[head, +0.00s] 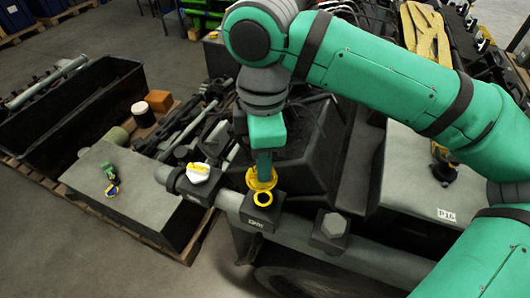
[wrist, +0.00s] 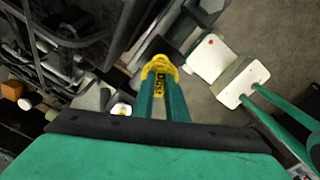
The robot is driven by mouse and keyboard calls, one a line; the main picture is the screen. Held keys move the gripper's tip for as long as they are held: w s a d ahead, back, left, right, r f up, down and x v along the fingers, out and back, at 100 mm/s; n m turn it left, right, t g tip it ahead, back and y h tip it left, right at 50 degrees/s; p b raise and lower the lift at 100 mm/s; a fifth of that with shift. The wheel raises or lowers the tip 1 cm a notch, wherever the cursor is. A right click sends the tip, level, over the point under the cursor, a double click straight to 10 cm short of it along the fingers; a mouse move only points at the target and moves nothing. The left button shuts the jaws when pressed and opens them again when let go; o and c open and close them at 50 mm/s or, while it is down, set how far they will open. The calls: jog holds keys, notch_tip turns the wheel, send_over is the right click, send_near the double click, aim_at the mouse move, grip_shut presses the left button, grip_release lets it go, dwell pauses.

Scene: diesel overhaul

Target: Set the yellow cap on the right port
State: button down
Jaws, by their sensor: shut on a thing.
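My gripper (head: 262,172) points down, shut on the yellow cap (head: 261,180). In the wrist view the yellow cap (wrist: 160,66) sits at the tips of my gripper (wrist: 162,78), with a dark "Dust" label showing between the fingers. In the head view the cap is just behind a dark block with a yellow-ringed port (head: 263,198); whether they touch I cannot tell. To the right, on the same pipe, another dark block carries a grey hexagonal top (head: 333,224). To the left is a white and yellow piece (head: 197,172).
The grey pipe (head: 288,232) runs across the front under the blocks. A grey box top (head: 130,180) with a small green and yellow item (head: 110,182) is at left. A dark open bin (head: 60,115) stands behind it. Dark engine parts crowd the space behind my gripper.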

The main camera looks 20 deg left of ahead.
aim_at(264, 184)
notch_tip(264, 184, down, 4)
jog(key=shift+w+f, duration=0.1)
jog(key=shift+w, duration=0.05)
jog(key=shift+d+f, duration=0.15)
jog(key=shift+f, duration=0.4)
jog(key=shift+s+a+f, duration=0.2)
jog(key=shift+s+f, duration=0.05)
jog(key=shift+f, duration=0.05)
jog(key=shift+w+d, duration=0.2)
jog(key=shift+d, duration=0.05)
jog(key=shift+a, duration=0.1)
jog(key=shift+f, duration=0.45)
dwell(0.7)
jog(key=shift+s, duration=0.15)
jog(key=c, duration=1.7)
grip_release()
